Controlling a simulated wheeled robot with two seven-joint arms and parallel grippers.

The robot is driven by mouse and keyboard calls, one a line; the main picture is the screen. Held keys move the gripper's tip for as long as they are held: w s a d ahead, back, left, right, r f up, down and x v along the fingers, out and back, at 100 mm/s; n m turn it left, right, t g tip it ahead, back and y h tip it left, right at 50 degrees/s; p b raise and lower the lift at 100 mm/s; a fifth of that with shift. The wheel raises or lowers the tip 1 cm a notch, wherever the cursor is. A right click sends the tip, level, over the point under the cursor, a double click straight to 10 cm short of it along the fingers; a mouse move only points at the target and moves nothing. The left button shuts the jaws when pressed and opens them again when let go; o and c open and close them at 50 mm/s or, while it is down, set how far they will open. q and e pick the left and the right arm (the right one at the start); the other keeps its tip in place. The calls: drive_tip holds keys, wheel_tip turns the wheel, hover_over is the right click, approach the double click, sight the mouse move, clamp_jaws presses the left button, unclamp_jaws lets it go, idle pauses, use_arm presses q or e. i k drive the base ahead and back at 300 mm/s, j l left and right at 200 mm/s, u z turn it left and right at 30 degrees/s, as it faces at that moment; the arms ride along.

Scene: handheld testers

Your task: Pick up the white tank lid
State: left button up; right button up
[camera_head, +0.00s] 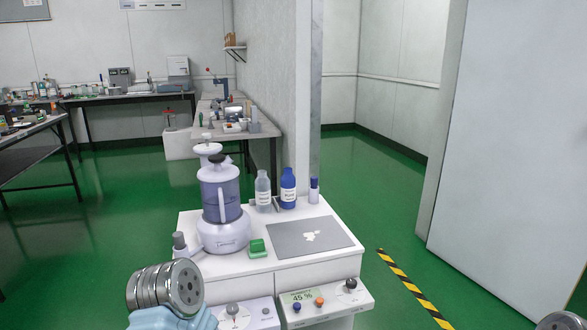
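A white and violet tabletop device (223,235) stands on the white cabinet, with an upright translucent violet tank (221,200). A pale lid (216,174) with a dark knob sits on top of the tank. A small white round part (207,148) shows just above and behind it; I cannot tell whether it is joined to the device or which of the two is the white tank lid. Parts of my arms show at the lower left and the lower right corner. Neither gripper's fingers are visible, and nothing of mine touches the device.
A grey mat (290,244) with small white pieces, a green block (257,248), a clear bottle (263,188), a blue bottle (288,188) and a small blue-capped bottle (314,190) share the cabinet top (262,266). A control panel with knobs (326,304) projects at its front.

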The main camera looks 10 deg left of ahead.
sight(218, 172)
drive_tip(key=j+z, duration=0.4)
drive_tip(key=k+j+z, duration=0.1)
drive_tip(key=j+z, duration=0.25)
drive_tip(key=j, duration=0.2)
drive_tip(key=k+j+z, duration=0.1)
drive_tip(key=j+z, duration=0.3)
drive_tip(key=k+j+z, duration=0.2)
drive_tip(key=j+z, duration=0.2)
drive_tip(key=j, duration=0.1)
